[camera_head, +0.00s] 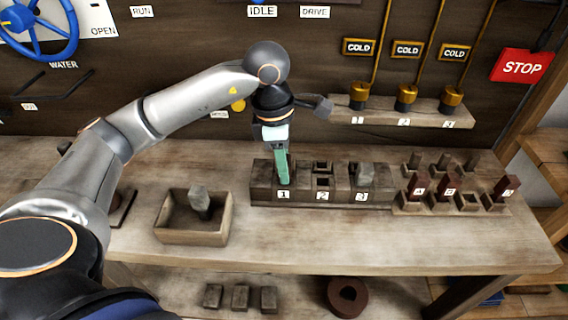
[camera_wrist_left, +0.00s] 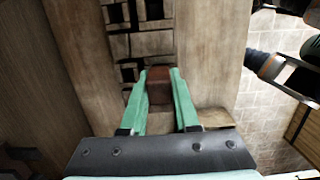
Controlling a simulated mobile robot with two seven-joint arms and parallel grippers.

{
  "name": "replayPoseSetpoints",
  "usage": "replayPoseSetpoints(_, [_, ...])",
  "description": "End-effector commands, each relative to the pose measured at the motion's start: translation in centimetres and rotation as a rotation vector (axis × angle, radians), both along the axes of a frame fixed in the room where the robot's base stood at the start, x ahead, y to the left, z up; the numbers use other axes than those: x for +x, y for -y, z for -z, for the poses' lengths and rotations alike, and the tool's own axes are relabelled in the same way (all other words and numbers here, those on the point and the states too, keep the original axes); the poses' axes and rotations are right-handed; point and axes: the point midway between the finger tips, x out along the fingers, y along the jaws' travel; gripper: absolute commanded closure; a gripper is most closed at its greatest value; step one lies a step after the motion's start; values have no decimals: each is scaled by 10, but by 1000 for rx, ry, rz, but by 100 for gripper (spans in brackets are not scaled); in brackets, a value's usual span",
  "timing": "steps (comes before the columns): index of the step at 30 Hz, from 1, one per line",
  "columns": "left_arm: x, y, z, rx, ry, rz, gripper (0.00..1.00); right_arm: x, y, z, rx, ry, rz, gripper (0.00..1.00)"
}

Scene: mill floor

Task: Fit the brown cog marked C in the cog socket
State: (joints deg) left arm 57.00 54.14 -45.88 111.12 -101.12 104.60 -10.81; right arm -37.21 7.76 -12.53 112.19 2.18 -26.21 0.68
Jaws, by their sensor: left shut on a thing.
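My left gripper (camera_head: 282,172) points down over the socket block (camera_head: 262,196), at the position labelled 1. Its green fingers are shut on a brown block (camera_wrist_left: 159,86), seen between the fingertips in the left wrist view. No letter on the block is visible. I cannot tell whether its lower end is inside socket 1 or just above it. Socket 2 (camera_head: 322,168) looks empty, and a grey block (camera_head: 365,174) stands at socket 3. In the rack at the right, marked brown pieces (camera_head: 418,186) stand upright, with one empty holder (camera_head: 468,200) among them. My right gripper is not seen.
A wooden box (camera_head: 180,235) with a grey block (camera_head: 200,200) stands left of the socket block. The bench front (camera_head: 330,250) is clear. Brass pieces (camera_head: 406,98) stand on a shelf behind. Several blocks and a ring (camera_head: 346,297) lie below the bench.

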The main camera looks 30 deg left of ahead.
Motion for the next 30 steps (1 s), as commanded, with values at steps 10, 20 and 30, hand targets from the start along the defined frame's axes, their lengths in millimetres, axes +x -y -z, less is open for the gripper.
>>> replayPoseSetpoints(10, [0,0,0,0,0,0,49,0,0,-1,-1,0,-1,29])
replayPoseSetpoints(20, [0,0,0,0,0,0,36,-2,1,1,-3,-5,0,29])
replayPoseSetpoints(30, [-1,-4,-44,-1,6,-1,36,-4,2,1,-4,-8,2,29])
